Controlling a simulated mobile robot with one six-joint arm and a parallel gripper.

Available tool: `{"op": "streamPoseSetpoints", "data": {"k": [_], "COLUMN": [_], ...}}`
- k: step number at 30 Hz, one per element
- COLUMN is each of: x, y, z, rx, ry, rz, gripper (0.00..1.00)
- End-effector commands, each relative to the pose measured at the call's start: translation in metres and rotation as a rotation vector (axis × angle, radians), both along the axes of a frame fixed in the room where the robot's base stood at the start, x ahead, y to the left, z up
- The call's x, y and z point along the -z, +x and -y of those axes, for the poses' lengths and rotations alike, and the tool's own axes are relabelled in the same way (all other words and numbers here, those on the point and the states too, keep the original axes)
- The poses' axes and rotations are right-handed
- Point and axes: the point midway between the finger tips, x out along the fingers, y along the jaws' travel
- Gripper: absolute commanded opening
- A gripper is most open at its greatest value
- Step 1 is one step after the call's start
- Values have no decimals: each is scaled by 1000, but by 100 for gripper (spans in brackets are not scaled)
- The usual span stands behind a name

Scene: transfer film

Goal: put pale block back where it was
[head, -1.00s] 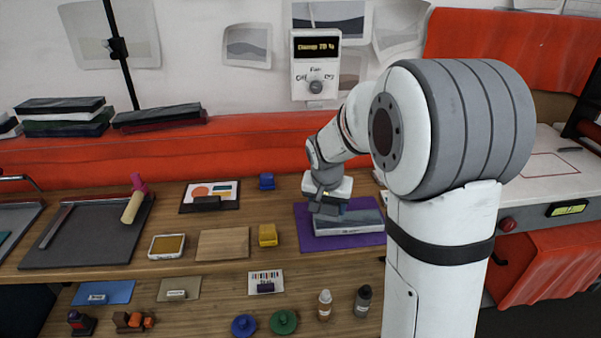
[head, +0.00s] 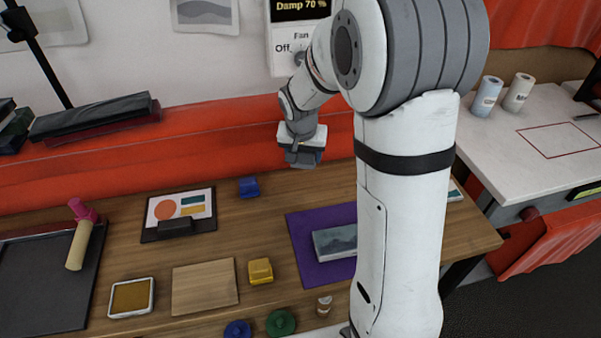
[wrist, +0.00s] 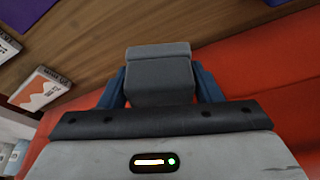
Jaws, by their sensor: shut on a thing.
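My gripper (head: 303,152) is up above the back edge of the table, in front of the red cloth. In the wrist view its blue fingers (wrist: 160,92) are shut on a grey block, which I take to be the pale block (wrist: 160,72). The block is clear of the table. A flat box with a grey mountain picture (head: 335,241) lies on the purple mat (head: 305,268), below my gripper and to its right. My arm hides the right part of the mat and box.
Boxes (wrist: 40,90) show in the wrist view.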

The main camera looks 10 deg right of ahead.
Motion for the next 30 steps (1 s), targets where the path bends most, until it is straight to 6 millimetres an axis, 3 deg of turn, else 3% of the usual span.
{"op": "streamPoseSetpoints", "data": {"k": [3, 11, 16, 29, 30], "x": [23, 46, 71, 80, 78], "y": [0, 0, 0, 0, 0], "z": [0, 0, 0, 1, 1], "rx": [-1, -2, 0, 2, 2], "ry": [-1, -1, -1, -1, -1], "rz": [-5, -2, -4, 1, 1], "gripper": [37, 37, 37, 37, 62]}}
